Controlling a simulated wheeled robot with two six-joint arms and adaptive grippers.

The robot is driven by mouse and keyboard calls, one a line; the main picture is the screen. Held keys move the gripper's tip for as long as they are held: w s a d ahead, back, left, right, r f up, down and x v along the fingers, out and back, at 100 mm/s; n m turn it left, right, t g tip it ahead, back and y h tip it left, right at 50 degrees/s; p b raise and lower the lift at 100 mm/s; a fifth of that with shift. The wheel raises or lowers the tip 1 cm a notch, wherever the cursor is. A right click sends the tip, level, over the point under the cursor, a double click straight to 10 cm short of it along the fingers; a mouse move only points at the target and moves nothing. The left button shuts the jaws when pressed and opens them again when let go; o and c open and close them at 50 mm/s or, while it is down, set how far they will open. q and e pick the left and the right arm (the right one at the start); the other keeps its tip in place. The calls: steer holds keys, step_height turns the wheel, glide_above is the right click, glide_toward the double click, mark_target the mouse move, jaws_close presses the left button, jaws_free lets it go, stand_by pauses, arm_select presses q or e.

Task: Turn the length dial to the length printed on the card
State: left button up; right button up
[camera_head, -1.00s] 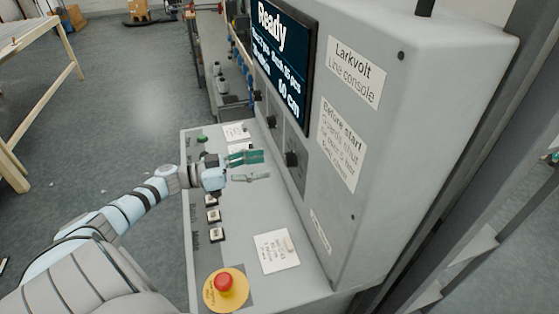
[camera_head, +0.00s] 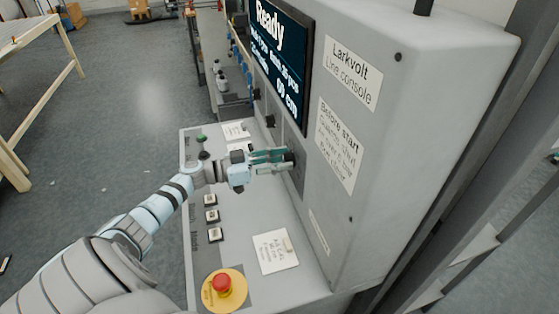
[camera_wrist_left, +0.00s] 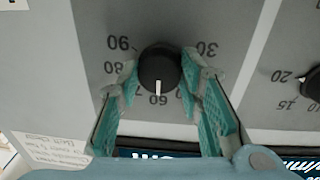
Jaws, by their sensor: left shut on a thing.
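The length dial is a round black knob (camera_wrist_left: 159,68) with a white pointer line, in the left wrist view. The picture is upside down, and the pointer stands at the 60 mark; 90, 80 and 30 also show on its scale. My left gripper (camera_head: 286,160) is at the console's upright face, its green fingers shut on the knob from both sides; they show in the wrist view too (camera_wrist_left: 160,85). A white card (camera_head: 276,252) lies on the sloping desk; its small print is too blurred to read surely. My right gripper is out of view.
A dark screen (camera_head: 277,60) above the dial reads "Ready" and a length in cm. A second knob (camera_wrist_left: 312,84) stands beside the dial. On the desk are square buttons (camera_head: 212,216) and a red emergency stop (camera_head: 222,284) on a yellow plate.

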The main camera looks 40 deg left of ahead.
arm_select(q)
steer(key=shift+m, duration=0.5)
steer(key=m, duration=0.2)
steer(key=shift+m, duration=0.4)
steer(key=m+b, duration=0.1)
steer(key=m, duration=0.2)
steer(key=shift+m, duration=0.3)
steer(key=m+b, duration=0.1)
steer(key=m, duration=0.5)
steer(key=shift+y, duration=0.4)
steer(key=m+b, duration=0.2)
steer(key=m, duration=0.3)
steer(key=m+b, duration=0.1)
steer(key=m, duration=0.3)
steer(key=shift+d+r+m+y, duration=0.1)
steer(key=shift+m+y, duration=0.2)
steer(key=shift+y, duration=0.1)
steer(key=o, duration=1.2)
steer(key=shift+w, duration=0.1)
